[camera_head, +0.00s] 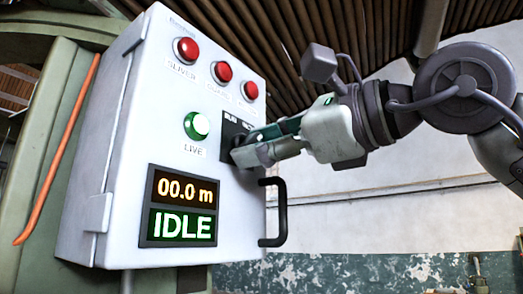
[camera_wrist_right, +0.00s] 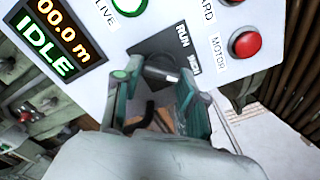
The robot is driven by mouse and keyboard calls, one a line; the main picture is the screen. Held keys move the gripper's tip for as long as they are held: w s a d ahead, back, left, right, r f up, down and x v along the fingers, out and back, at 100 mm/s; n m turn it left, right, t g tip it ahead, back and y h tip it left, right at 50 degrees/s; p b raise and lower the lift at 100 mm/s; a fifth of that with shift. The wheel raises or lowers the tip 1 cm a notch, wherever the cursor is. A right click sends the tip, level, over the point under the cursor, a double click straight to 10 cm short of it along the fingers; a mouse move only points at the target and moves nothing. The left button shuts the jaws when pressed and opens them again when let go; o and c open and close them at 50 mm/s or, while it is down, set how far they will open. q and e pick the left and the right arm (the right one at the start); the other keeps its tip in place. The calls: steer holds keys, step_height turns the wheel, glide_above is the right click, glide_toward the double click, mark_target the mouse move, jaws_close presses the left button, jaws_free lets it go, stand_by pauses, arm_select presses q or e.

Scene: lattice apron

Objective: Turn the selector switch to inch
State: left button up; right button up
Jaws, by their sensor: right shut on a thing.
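The selector switch (camera_wrist_right: 160,72) is a dark knob on a black plate marked RUN and a second, partly hidden word, on the white control box (camera_head: 135,130). In the head view its plate (camera_head: 232,131) shows just above my right gripper (camera_head: 243,150). My right gripper has its fingers on either side of the knob and is shut on it; it also shows in the wrist view (camera_wrist_right: 158,90). A white line on the knob shows in the wrist view, but its exact setting is hard to tell. My left gripper is not in view.
A green lamp (camera_head: 197,126) labelled LIVE and a display (camera_head: 181,207) reading 00.0 m and IDLE sit below. A black handle (camera_head: 281,212) juts out at the box's right edge, below my gripper.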

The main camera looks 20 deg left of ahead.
steer(key=shift+m, duration=0.3)
steer(key=o, duration=1.1)
steer(key=shift+o, duration=0.2)
steer(key=v, duration=1.2)
